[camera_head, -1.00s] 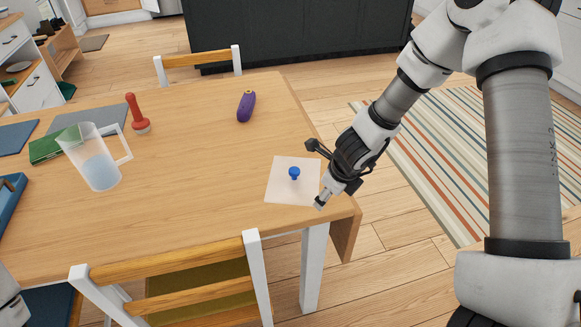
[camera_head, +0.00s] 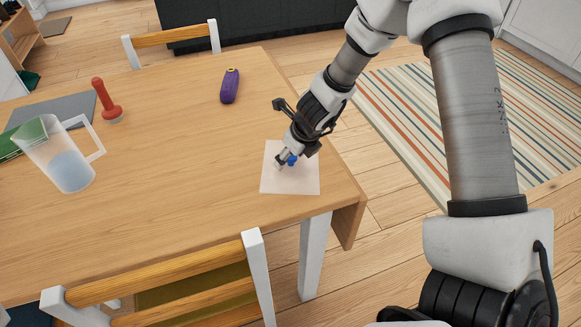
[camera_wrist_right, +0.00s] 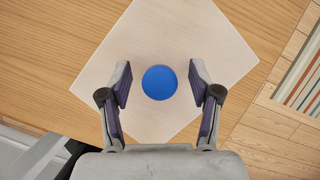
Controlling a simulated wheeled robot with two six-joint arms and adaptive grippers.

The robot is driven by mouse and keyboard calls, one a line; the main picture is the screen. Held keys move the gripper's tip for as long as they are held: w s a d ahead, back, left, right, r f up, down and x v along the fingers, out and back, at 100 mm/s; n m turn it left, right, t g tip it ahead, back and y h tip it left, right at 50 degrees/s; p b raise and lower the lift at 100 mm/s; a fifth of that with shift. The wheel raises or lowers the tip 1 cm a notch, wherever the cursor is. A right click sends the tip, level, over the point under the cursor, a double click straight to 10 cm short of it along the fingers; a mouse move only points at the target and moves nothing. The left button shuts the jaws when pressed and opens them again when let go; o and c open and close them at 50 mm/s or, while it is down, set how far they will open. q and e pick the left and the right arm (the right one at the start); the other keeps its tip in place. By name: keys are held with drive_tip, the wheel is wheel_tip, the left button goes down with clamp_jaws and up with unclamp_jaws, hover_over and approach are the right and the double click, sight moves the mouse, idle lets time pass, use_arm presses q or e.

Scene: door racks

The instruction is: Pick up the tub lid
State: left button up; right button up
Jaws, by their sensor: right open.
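The tub lid (camera_head: 290,182) is a pale, thin square with a blue round knob (camera_head: 292,160) in its middle. It lies flat on the wooden table near the right end. My right gripper (camera_head: 284,160) is over the lid, pointing down at the knob and partly hiding it. In the right wrist view the open fingers (camera_wrist_right: 160,84) stand on either side of the knob, with a gap on both sides. Whether the fingertips are down at the knob's height is hard to tell. My left gripper is not in view.
A clear jug (camera_head: 62,160), a red-handled tool (camera_head: 106,102) and a grey board (camera_head: 55,112) are at the left. A chair (camera_head: 165,290) stands at the front edge. The table's middle is clear.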

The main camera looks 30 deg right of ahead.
drive_tip(key=shift+s, duration=0.1)
clamp_jaws()
drive_tip(key=shift+r, duration=0.15)
